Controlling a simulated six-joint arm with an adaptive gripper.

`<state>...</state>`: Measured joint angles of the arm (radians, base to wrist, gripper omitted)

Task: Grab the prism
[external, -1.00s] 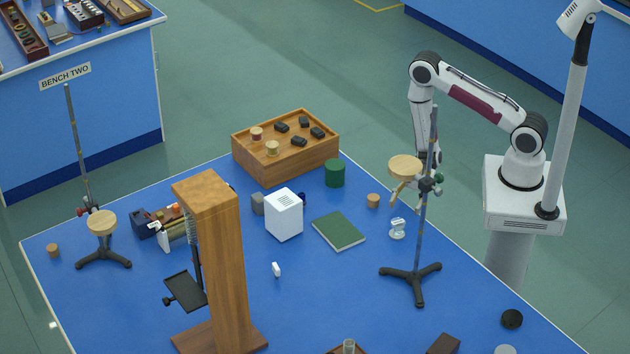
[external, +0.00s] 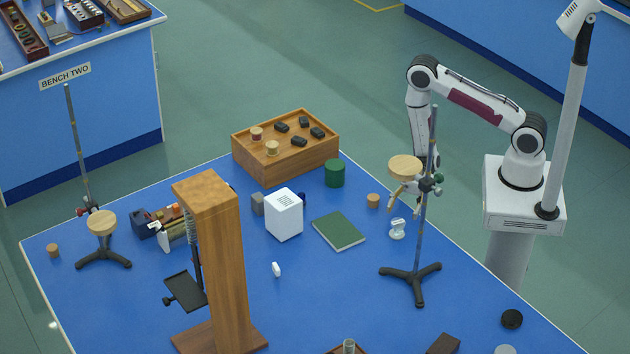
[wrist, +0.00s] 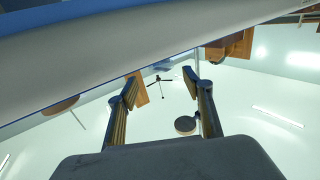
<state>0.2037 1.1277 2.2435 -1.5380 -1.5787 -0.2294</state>
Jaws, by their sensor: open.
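I cannot pick out the prism for certain in either view. A small white piece (external: 276,269) lies on the blue bench (external: 335,300), but its shape is too small to tell. My gripper (external: 404,198) is at the right side of the bench, partly hidden behind a stand with a round wooden plate (external: 405,167). In the wrist view my gripper (wrist: 161,88) has its two fingers wide apart, with nothing held between them.
The stand's rod (external: 425,220) is close beside my gripper. A white spool-like piece (external: 397,228), a cork (external: 373,201), a green book (external: 339,231) and a white box (external: 284,215) are nearby. A tall wooden stand (external: 220,260) rises at front left. The front middle bench is fairly clear.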

